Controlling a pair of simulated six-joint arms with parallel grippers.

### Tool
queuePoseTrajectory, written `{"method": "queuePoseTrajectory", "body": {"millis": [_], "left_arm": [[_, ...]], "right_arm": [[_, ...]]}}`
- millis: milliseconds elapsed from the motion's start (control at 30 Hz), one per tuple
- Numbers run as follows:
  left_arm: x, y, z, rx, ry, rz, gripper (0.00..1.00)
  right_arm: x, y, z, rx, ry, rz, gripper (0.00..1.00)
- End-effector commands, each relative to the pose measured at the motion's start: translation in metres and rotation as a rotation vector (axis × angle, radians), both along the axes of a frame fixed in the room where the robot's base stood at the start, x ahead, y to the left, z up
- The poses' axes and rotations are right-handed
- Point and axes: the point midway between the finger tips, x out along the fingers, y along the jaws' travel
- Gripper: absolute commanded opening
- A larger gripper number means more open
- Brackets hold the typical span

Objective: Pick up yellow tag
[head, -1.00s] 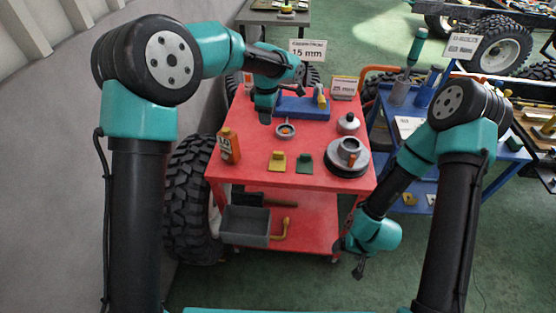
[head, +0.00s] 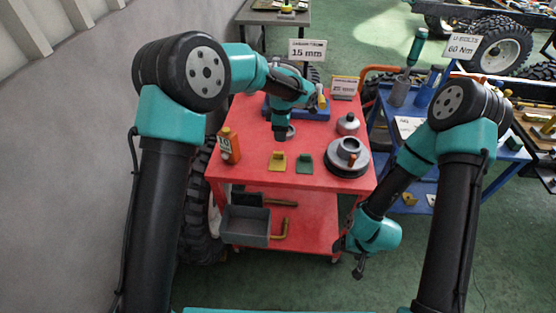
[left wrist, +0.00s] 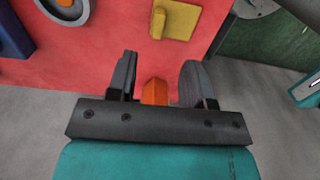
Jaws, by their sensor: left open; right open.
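The yellow tag (head: 277,161) lies on the red cart's top near its front edge, left of a green tag (head: 304,164). In the left wrist view the yellow tag (left wrist: 176,20) is near the top, beyond the fingertips. My left gripper (head: 280,136) is above the back middle of the cart top, behind the yellow tag and beside a grey ring. In the left wrist view my left gripper (left wrist: 159,78) is open, with no tag between its fingers. My right gripper (head: 350,258) is open and low, at the right of the cart, away from the tags.
An orange bottle (head: 229,146) stands left of the tags; it shows between the fingers in the left wrist view (left wrist: 155,92). A grey flanged part (head: 347,158) is at right. A blue block (head: 308,112) lies behind. The red top (head: 257,185) is clear in front.

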Motion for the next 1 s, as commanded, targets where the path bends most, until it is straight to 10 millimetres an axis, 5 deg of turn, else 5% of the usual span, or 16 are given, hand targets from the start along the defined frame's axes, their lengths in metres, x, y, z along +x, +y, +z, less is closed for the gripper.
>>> {"method": "queuePoseTrajectory", "body": {"millis": [333,800,1000], "left_arm": [[0.0,0.0,-0.055,0.0,0.002,0.0,0.47],[0.0,0.0,-0.063,0.0,0.002,0.0,0.47],[0.0,0.002,-0.084,0.001,0.003,-0.001,0.47]], "right_arm": [[0.0,0.0,0.0,0.0,0.0,0.0,0.79],[0.0,0.0,0.0,0.0,0.0,0.0,0.79],[0.0,0.0,0.0,0.0,0.0,0.0,0.79]]}}
